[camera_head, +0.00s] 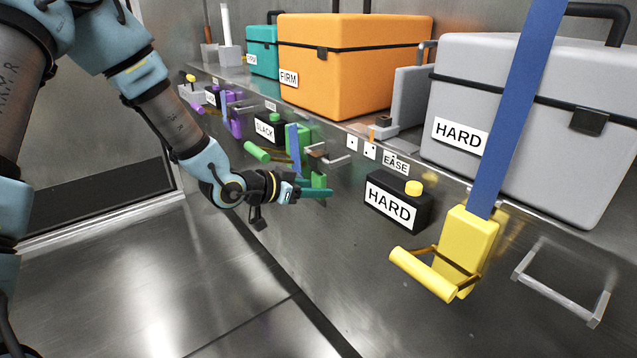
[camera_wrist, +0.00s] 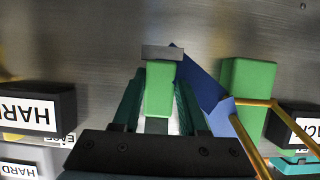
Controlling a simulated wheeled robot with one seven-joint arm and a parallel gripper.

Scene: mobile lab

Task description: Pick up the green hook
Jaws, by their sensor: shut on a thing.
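The green hook (camera_head: 319,181) is a small green block at the bench's front edge, partly hidden by my gripper (camera_head: 316,191). In the wrist view the green hook (camera_wrist: 159,92) lies between the two teal fingers of my gripper (camera_wrist: 160,85), which is shut on it. A grey metal piece (camera_wrist: 162,52) is at its far end. A blue strap (camera_wrist: 205,85) passes close beside it toward a second, larger green block (camera_wrist: 247,88) with brass rods. In the head view that green block (camera_head: 300,136) has a green handle bar (camera_head: 257,152).
A grey metal bracket (camera_head: 330,154) is just behind the hook. A black HARD box (camera_head: 397,205) with a yellow button stands to the right, then a yellow strap device (camera_head: 466,250). A black SLACK box (camera_head: 268,128) is left. Large orange (camera_head: 350,70) and grey cases stand behind.

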